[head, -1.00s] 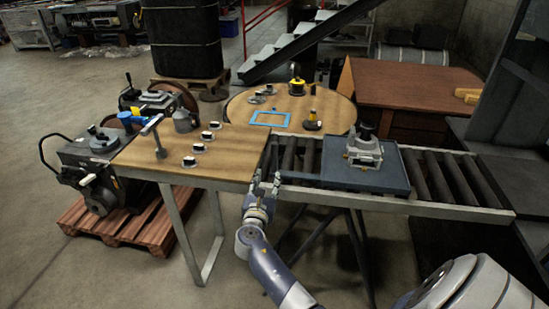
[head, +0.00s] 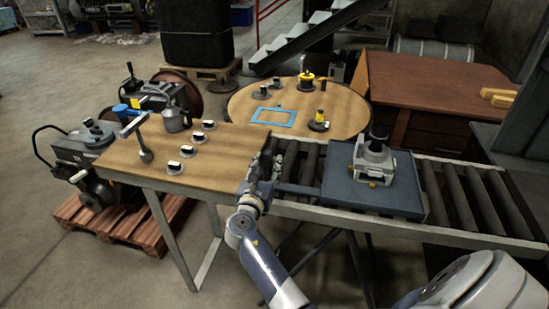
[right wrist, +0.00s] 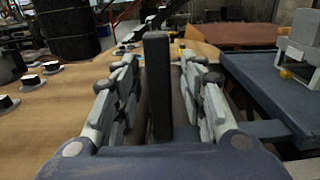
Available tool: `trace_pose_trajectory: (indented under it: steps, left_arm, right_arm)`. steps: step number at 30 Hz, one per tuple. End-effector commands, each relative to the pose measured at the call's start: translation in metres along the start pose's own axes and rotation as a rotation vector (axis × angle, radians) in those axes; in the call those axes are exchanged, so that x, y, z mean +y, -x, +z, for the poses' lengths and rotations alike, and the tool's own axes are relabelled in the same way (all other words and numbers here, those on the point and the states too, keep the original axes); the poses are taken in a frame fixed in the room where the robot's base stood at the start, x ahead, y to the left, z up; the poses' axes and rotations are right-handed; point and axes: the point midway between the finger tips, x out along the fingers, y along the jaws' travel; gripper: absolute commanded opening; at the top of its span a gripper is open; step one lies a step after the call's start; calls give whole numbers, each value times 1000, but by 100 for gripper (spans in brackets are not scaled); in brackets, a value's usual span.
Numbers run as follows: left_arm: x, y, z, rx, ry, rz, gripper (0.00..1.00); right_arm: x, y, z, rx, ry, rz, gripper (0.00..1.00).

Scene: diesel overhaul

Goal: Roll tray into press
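The blue-grey tray (head: 340,190) lies flat on the roller conveyor and carries a grey metal part with a dark knob (head: 374,160). A bar (head: 298,188) runs from the tray's left side towards my right gripper (head: 266,166). In the right wrist view, a dark upright post (right wrist: 157,85) stands between the spread fingers of my right gripper (right wrist: 160,95), with gaps on both sides. The tray (right wrist: 270,90) also shows at the right there. I cannot tell which structure is the press. My left gripper is not in view.
The roller conveyor (head: 462,205) has bare rollers right of the tray. A dark grey structure (head: 520,120) stands at the right edge. A wooden table (head: 220,160) with several small parts adjoins the conveyor's left end. A round table (head: 250,100) is behind.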

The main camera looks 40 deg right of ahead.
Motion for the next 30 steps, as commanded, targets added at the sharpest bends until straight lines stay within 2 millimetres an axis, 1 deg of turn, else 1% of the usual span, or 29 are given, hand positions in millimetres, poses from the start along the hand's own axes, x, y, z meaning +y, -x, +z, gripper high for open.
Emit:
trace_pose_trajectory:
  steps: [1, 3, 12, 13, 14, 15, 18, 26, 30]
  left_arm:
    - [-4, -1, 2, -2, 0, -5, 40]
    - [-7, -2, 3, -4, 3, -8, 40]
    - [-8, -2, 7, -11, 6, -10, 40]
    - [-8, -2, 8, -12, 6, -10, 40]
    - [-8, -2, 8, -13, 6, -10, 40]
    - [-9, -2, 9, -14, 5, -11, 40]
    - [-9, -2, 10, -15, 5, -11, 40]
    - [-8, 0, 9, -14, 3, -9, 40]
    - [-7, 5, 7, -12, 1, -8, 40]
  right_arm:
    - [1, 2, -1, 0, 0, 0, 38]
    - [2, 2, 0, 0, 0, 0, 38]
    - [2, 3, 0, 0, 0, -1, 38]
    - [2, 3, 0, 0, 0, 0, 36]
    - [2, 3, 0, 0, 0, -1, 29]
    - [2, 3, 0, 0, 0, -1, 20]
    - [2, 3, 0, 0, 0, -1, 0]
    - [0, 2, 0, 0, 0, -1, 0]
    - [-10, -3, 2, 0, 1, -4, 0]
